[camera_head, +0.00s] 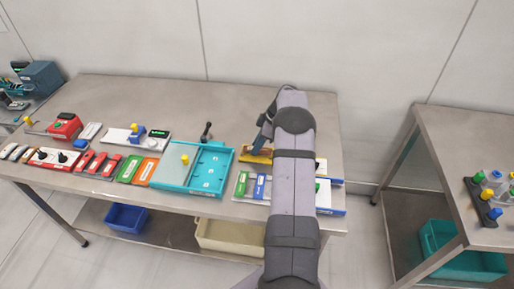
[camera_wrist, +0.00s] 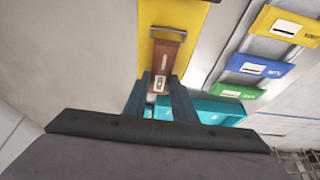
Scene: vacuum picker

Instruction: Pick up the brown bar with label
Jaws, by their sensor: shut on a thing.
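The brown bar with a white label (camera_wrist: 164,60) shows in the wrist view, in front of a yellow holder (camera_wrist: 199,15). My gripper (camera_wrist: 161,88) is shut on the brown bar, with its dark blue-grey fingers on either side of the bar's near end. A grey crosspiece (camera_wrist: 168,33) lies at the bar's far end. In the head view my gripper (camera_head: 259,146) is low over the yellow holder (camera_head: 253,158) at the table's right part. The bar is too small to make out there, and my arm hides part of the area.
Green and blue labelled blocks (camera_head: 259,187) lie in front of the yellow holder. A teal tray (camera_head: 212,168) stands to its left, with a dark upright lever (camera_head: 206,131) behind. Several red and white items lie farther left on the table. The table's back strip (camera_head: 175,95) is clear.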

